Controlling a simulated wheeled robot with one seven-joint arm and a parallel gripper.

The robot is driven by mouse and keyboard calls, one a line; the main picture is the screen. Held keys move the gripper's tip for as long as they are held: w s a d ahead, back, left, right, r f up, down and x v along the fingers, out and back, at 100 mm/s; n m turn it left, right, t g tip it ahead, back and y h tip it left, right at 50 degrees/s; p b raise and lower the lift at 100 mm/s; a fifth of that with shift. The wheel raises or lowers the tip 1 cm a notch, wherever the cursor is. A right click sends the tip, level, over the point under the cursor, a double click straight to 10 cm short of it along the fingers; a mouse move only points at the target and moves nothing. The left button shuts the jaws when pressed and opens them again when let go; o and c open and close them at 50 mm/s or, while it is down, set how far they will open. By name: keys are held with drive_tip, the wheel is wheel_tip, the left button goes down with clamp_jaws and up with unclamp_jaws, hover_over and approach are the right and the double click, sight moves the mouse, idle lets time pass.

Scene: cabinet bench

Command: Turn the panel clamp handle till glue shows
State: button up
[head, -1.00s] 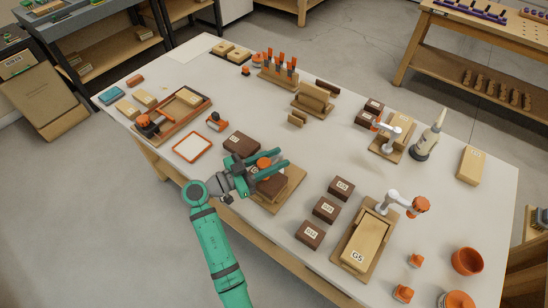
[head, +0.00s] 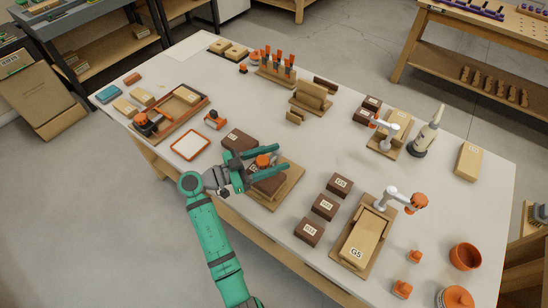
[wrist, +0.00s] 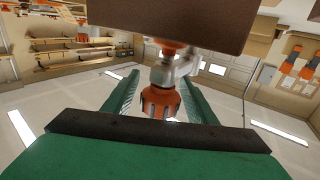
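A clamp with an orange handle (head: 263,161) and dark brown panel block (head: 268,185) sits on a light wooden board (head: 291,190) near the table's front edge. My gripper (head: 268,164) reaches in from the left, one green finger on each side of the handle. In the wrist view the ribbed orange handle (wrist: 160,102) is between the fingers, with small gaps showing on both sides, so my gripper is open around it. A brown block (wrist: 165,20) fills the top of that view. I see no glue; the joint is largely hidden.
Behind is a dark block (head: 239,141). To the right are several labelled brown blocks (head: 324,206) and a white-armed clamp (head: 390,196) over a pale G5 block (head: 360,240). An orange-rimmed white pad (head: 190,146) lies left. The table's middle (head: 315,150) is clear.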

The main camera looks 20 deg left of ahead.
drive_tip(key=v, duration=1)
drive_tip(key=shift+s+a, duration=0.25)
drive_tip(key=shift+s, duration=0.05)
idle(1.1)
